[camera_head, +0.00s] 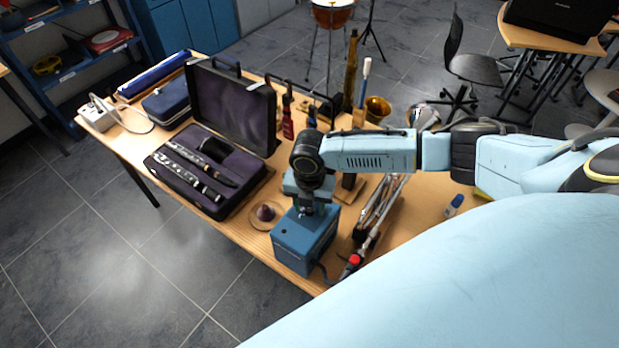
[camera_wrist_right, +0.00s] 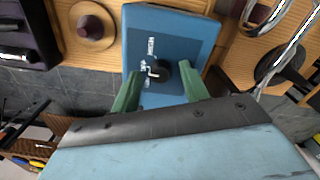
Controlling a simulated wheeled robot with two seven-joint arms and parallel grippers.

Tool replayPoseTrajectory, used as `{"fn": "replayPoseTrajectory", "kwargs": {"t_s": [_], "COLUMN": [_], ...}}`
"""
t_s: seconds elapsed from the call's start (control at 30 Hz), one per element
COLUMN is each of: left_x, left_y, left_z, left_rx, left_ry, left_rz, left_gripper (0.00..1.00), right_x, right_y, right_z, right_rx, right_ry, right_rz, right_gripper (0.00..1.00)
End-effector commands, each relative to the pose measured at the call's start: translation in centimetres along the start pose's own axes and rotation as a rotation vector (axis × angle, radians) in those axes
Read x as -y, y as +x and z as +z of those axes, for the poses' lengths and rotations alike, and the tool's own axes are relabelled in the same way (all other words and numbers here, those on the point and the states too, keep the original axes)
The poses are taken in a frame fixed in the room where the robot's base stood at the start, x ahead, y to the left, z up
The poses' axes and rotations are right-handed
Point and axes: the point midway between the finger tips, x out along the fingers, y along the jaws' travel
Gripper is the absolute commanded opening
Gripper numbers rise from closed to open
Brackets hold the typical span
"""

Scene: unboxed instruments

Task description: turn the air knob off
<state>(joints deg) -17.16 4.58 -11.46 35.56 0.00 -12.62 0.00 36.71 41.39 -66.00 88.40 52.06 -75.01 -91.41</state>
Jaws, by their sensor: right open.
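The blue box (camera_head: 303,243) stands at the front edge of the wooden table. In the right wrist view its blue panel (camera_wrist_right: 150,25) carries a round black knob (camera_wrist_right: 161,72) with a white pointer and small white markings, too small to read. My right gripper (camera_head: 306,208) points down over the box. In the right wrist view my right gripper (camera_wrist_right: 161,88) is open, with one green finger on each side of the knob. I cannot tell whether either finger touches it. In the head view the gripper hides the knob. My left gripper is not in view.
An open case (camera_head: 180,175) with clarinet parts lies left of the box. A round wooden disc (camera_head: 265,214) with a dark knob-like piece sits between them. A silver instrument (camera_head: 378,215) lies close to the right.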

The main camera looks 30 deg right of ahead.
Motion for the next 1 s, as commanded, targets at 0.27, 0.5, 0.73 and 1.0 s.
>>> {"fn": "replayPoseTrajectory", "kwargs": {"t_s": [0.27, 0.5, 0.73, 1.0], "left_x": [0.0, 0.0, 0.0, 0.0], "left_y": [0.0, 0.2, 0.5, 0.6], "left_z": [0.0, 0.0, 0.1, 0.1], "left_rx": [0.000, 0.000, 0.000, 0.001], "left_ry": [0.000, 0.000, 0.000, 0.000], "left_rz": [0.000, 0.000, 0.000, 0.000], "left_gripper": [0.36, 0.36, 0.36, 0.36], "right_x": [0.0, -0.1, 0.0, 0.0], "right_y": [-1.4, -6.6, -11.1, -13.3], "right_z": [0.1, 0.1, 0.0, 0.0], "right_rx": [0.001, 0.004, 0.003, 0.001], "right_ry": [-0.001, -0.001, -0.001, 0.000], "right_rz": [0.002, 0.004, 0.002, 0.000], "right_gripper": [0.45, 0.45, 0.45, 0.45]}}
